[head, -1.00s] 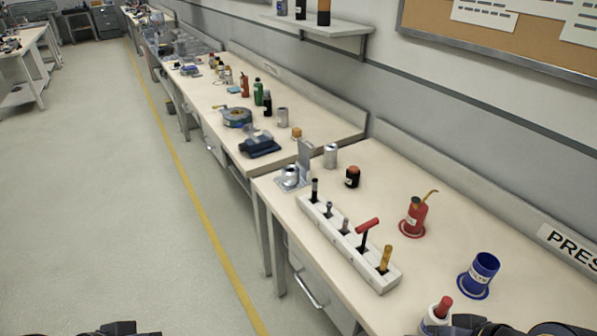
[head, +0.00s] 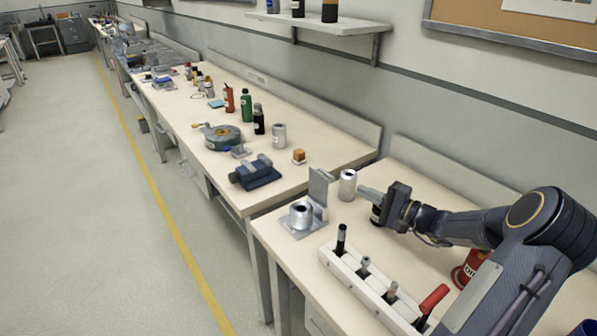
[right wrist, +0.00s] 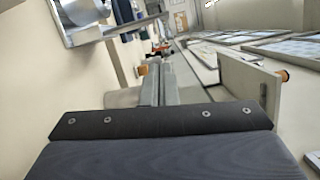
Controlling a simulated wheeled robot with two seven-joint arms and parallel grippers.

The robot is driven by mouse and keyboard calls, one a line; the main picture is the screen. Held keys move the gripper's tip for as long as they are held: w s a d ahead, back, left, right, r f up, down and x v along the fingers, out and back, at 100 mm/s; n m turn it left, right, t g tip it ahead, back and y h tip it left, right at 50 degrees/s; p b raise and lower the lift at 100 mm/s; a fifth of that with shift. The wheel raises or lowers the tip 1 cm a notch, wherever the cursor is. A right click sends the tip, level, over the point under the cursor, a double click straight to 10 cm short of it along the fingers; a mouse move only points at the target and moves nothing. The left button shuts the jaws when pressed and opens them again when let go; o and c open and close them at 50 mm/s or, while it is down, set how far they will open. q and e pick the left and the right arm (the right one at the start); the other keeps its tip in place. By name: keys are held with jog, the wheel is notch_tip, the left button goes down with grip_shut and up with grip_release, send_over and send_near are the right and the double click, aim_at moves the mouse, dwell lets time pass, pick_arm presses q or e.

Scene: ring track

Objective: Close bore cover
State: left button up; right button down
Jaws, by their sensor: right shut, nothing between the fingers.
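The bore fixture (head: 301,216) is a silver ring-shaped boss on a square base plate near the left end of the near bench. Its cover (head: 319,188) is a flat grey plate standing upright behind the bore, so the bore's top is open to view. My right gripper (head: 364,192) is shut and empty, to the right of the cover and apart from it, with its fingertips pointing left. My left gripper is out of view.
A silver can (head: 347,185) stands close by my right fingertips. A dark jar is partly hidden behind my gripper. A blue vise (head: 256,173) sits on the further bench.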

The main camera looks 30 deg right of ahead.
aim_at(323, 184)
jog(key=d+p+x, duration=0.1)
jog(key=x, duration=0.9)
jog(key=shift+w+d+m+h, duration=0.2)
jog(key=shift+d+m+h, duration=0.05)
jog(key=shift+m+h, duration=0.05)
jog(key=shift+a+r+n+b, duration=0.1)
jog(key=shift+a+n+b, duration=0.25)
jog(key=shift+b, duration=0.3)
